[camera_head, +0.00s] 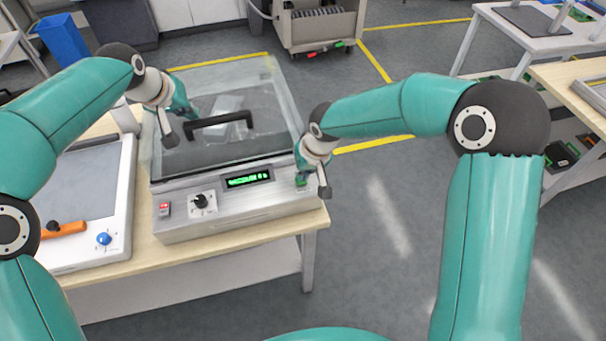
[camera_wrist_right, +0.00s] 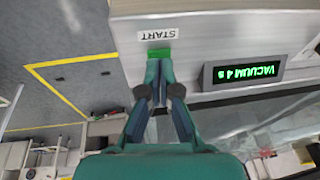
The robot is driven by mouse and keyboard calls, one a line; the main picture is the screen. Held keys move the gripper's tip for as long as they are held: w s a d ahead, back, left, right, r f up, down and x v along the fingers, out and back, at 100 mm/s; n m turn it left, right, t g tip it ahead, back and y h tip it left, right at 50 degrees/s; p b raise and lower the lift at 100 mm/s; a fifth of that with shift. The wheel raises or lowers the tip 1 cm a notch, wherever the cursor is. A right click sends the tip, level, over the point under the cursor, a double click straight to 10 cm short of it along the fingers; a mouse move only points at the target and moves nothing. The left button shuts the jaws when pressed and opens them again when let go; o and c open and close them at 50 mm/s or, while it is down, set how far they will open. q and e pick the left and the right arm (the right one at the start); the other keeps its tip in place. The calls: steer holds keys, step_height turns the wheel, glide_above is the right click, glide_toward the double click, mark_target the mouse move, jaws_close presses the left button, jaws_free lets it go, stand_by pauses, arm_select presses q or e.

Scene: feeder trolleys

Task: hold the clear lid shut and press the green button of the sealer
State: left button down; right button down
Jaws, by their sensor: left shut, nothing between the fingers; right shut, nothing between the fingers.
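The sealer (camera_head: 240,205) is a silver machine on a wooden-topped table. Its clear lid (camera_head: 255,90), with a black handle (camera_head: 218,123), lies down over the chamber. My left gripper (camera_head: 191,114) is shut and empty, its fingertips at the lid beside the handle's left end; I cannot tell how firmly they touch. My right gripper (camera_head: 301,183) is shut and empty at the sealer's front right corner. In the right wrist view its fingertips (camera_wrist_right: 159,62) are at the green button (camera_wrist_right: 160,52), partly covering it, beside the START label (camera_wrist_right: 158,34). Contact looks likely.
The lit green display (camera_wrist_right: 248,71) reads VACUUM 4 s. A red switch (camera_head: 165,209) and a black knob (camera_head: 200,201) sit left of it. A white-framed device (camera_head: 125,190) with a blue knob stands left. Open floor lies right of the table.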

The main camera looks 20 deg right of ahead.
arm_select(q)
steer(key=shift+s+f, duration=0.1)
steer(key=shift+f, duration=0.05)
arm_select(e)
steer(key=shift+r, duration=2.8)
arm_select(q)
steer(key=shift+r, duration=0.85)
arm_select(e)
steer(key=shift+w, duration=0.15)
arm_select(q)
step_height(320, 180, up, 2)
steer(key=shift+r, duration=0.2)
arm_select(e)
steer(key=shift+s, duration=0.25)
steer(key=shift+w, duration=0.15)
arm_select(q)
step_height(320, 180, up, 8)
steer(key=shift+r, duration=0.1)
